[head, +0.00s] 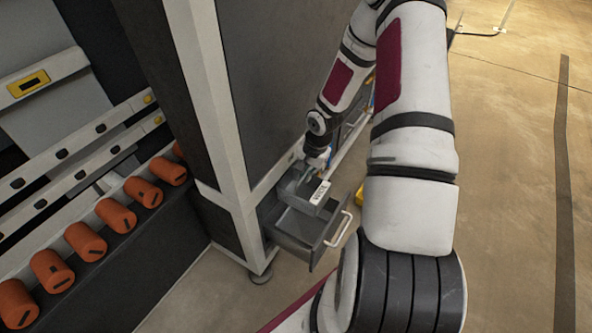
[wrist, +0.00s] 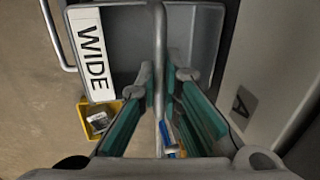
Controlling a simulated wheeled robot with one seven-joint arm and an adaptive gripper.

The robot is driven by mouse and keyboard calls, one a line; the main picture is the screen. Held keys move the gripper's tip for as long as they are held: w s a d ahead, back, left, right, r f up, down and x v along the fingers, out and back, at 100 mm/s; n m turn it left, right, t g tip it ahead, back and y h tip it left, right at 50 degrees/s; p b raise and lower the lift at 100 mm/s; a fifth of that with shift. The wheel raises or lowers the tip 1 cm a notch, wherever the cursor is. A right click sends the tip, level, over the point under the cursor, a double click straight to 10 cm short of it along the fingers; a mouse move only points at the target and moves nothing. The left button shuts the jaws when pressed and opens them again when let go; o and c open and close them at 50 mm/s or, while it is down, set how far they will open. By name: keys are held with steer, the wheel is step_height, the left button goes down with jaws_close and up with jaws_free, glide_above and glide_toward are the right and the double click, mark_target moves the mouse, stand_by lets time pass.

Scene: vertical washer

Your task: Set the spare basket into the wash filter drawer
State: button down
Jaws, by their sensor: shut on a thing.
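The spare basket (head: 292,186) is a grey open box with a white label; the label reads WIDE in the wrist view (wrist: 91,52). A thin bar handle (wrist: 160,40) crosses the basket. My gripper (wrist: 166,82), with green finger pads, is shut on this handle; in the head view my gripper (head: 320,158) is just above the basket. The wash filter drawer (head: 297,228) is pulled out from the machine, with a pale handle (head: 340,229) on its front. The basket is over the drawer's far part in the head view; I cannot tell whether they touch.
The machine's dark panel and pale corner post (head: 212,95) stand left of the drawer. Orange cylinders (head: 86,240) line a rack farther left. A yellow bin (wrist: 93,125) lies below, left of my gripper in the wrist view. Open floor (head: 510,190) is on the right.

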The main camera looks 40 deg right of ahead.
mark_target(304, 195)
steer(key=shift+w, duration=0.1)
steer(key=shift+f+b, duration=1)
steer(key=shift+f, duration=0.1)
steer(key=shift+f+b, duration=3.65)
steer(key=shift+f, duration=0.75)
step_height(304, 195, down, 8)
steer(key=b, duration=0.5)
steer(key=shift+b, duration=0.35)
steer(key=c, duration=1.7)
jaws_free()
steer(key=shift+r, duration=0.1)
steer(key=r, duration=0.4)
steer(key=s+r, duration=0.1)
steer(key=r, duration=0.2)
steer(key=s+r, duration=0.1)
steer(key=r, duration=0.3)
steer(key=shift+s+d+r, duration=0.15)
steer(key=shift+d+r, duration=0.2)
